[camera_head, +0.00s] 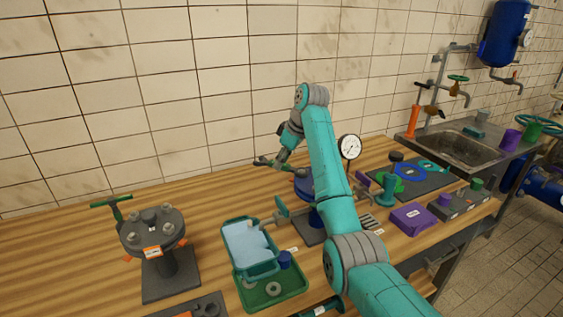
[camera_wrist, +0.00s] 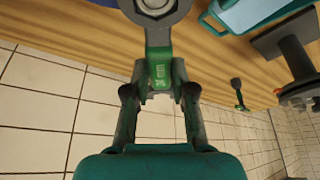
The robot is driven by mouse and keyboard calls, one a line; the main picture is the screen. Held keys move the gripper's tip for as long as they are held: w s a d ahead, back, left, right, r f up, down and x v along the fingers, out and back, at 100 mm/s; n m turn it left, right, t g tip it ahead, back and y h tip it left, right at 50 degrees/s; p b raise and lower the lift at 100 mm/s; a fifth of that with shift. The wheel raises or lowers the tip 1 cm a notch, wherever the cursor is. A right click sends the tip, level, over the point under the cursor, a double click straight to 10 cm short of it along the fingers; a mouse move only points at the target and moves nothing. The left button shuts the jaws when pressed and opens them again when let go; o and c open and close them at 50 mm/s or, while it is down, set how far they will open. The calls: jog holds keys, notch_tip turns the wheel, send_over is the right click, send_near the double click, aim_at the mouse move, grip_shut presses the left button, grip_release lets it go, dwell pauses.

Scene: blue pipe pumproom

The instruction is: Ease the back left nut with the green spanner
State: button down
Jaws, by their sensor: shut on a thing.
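My gripper (camera_wrist: 160,95) is shut on the green part of a spanner (camera_wrist: 158,78). The spanner's grey head points to the top of the wrist view. A pale round nut or bolt end (camera_wrist: 157,4) shows inside that head, cut off by the picture's edge; I cannot tell how far down the head sits on it. In the head view, my gripper (camera_head: 284,153) is above the back left side of the blue flange (camera_head: 303,190). My arm hides much of that flange and its nuts. The spanner looks small and dark there.
A grey flange (camera_head: 153,229) with several nuts stands left, a green T-handle (camera_head: 110,201) behind it. A dial gauge (camera_head: 349,147), purple box (camera_head: 411,219) and dark mat (camera_head: 442,182) are right. The tiled wall is close behind.

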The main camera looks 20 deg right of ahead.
jog(key=shift+r, duration=0.4)
jog(key=shift+r, duration=1.55)
jog(key=shift+w+d+m, duration=0.15)
jog(key=shift+d+m, duration=0.2)
jog(key=shift+m, duration=0.35)
jog(key=d+r+m+t+h, duration=0.1)
jog(key=d+m+h, duration=0.3)
jog(key=m, duration=0.6)
jog(key=shift+w+d+r+m+h, duration=0.35)
jog(key=shift+d+r, duration=0.35)
jog(key=shift+d, duration=0.35)
jog(key=shift+f, duration=2)
jog(key=shift+f, duration=1.1)
